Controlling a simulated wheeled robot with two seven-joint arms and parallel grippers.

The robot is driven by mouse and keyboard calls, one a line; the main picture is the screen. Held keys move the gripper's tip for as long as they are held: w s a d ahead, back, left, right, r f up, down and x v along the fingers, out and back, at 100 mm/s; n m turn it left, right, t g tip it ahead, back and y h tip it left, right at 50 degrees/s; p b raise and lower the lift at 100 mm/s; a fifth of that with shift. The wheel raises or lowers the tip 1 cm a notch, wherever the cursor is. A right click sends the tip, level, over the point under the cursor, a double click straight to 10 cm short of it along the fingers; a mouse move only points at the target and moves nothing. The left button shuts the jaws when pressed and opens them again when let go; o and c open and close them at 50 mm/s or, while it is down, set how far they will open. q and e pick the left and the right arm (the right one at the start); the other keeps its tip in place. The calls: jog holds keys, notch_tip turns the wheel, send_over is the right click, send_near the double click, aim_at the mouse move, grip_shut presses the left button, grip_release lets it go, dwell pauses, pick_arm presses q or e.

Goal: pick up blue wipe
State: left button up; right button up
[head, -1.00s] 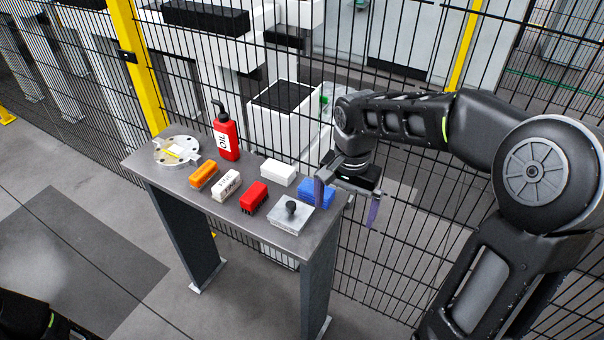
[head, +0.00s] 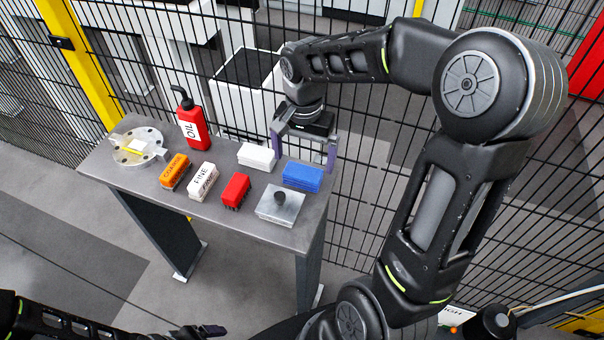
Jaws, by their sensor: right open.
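The blue wipe (head: 301,176) is a blue block lying on the right part of the grey table, behind a metal box with a black knob. My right gripper (head: 304,160) is open and empty, pointing down just behind and above the blue wipe. Its two purple fingers are spread to the left and right, and the wipe shows in front of them. I cannot tell the exact height of the fingertips. My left arm shows at the bottom left, and a dark part that may be my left gripper (head: 200,331) is low, away from the table.
On the table (head: 262,234) stand a white block (head: 257,157), a red brush (head: 236,190), a white FINE block (head: 203,181), an orange COARSE block (head: 174,171), a red oil bottle (head: 191,125), a metal flange (head: 137,147) and the knobbed metal box (head: 280,206). A wire fence rises behind.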

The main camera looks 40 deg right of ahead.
aim_at(303, 172)
jog(key=shift+f, duration=0.45)
notch_tip(303, 172, down, 5)
jog(key=shift+w+f+p, duration=0.1)
jog(key=shift+p, duration=0.6)
jog(key=shift+c, duration=0.4)
jog(key=c, duration=1.2)
